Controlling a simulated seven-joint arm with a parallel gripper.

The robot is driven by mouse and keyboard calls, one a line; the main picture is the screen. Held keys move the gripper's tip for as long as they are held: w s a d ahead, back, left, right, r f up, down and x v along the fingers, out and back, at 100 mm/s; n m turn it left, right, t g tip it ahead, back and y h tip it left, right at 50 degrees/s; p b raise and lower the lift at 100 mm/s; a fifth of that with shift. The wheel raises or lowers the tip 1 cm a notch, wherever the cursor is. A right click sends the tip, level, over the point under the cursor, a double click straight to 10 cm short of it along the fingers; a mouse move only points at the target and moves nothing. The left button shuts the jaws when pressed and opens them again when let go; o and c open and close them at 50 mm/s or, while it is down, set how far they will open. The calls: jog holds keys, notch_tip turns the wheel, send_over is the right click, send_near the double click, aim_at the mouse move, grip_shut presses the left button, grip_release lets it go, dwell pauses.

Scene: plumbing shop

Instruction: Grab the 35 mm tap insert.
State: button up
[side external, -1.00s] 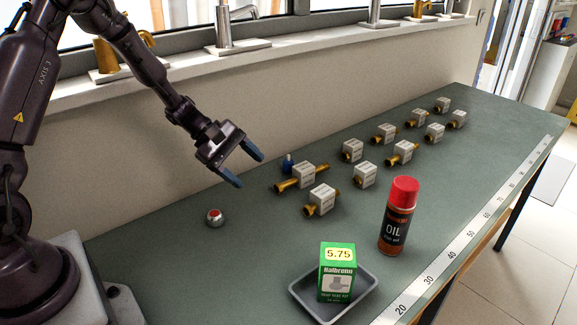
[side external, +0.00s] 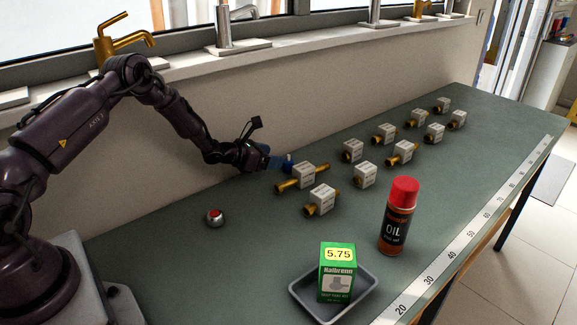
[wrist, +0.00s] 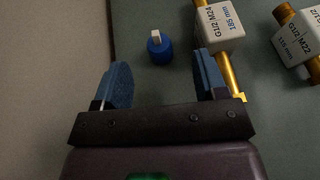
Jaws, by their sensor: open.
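A small blue cylinder (wrist: 160,52) with a pale stem, which looks like the tap insert, stands on the bench; no size marking on it is readable. It also shows in the side external view (side external: 288,162), just beyond my fingertips. My gripper (wrist: 162,66) is open and low over the bench, its blue fingers either side of the line to the insert. The insert lies just ahead of the fingertips, roughly centred between them, and nothing is held. In the side external view my gripper (side external: 276,162) partly hides the space beside it.
A boxed brass valve (wrist: 220,28) marked 185 mm lies close by my right finger. Several similar valves (side external: 365,176) spread rightward. A red-topped oil can (side external: 398,220), a green box (side external: 337,272) in a grey tray (side external: 366,290) and a red-topped button (side external: 214,217) stand nearer. The wall is close behind.

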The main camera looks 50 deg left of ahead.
aim_at(287, 158)
jog(key=shift+a+x, duration=0.15)
jog(key=shift+x, duration=1.55)
jog(key=shift+a+x, duration=0.1)
jog(key=shift+x, duration=1.55)
jog(key=shift+f, duration=0.15)
jog(key=shift+c, duration=0.2)
jog(key=c, duration=1)
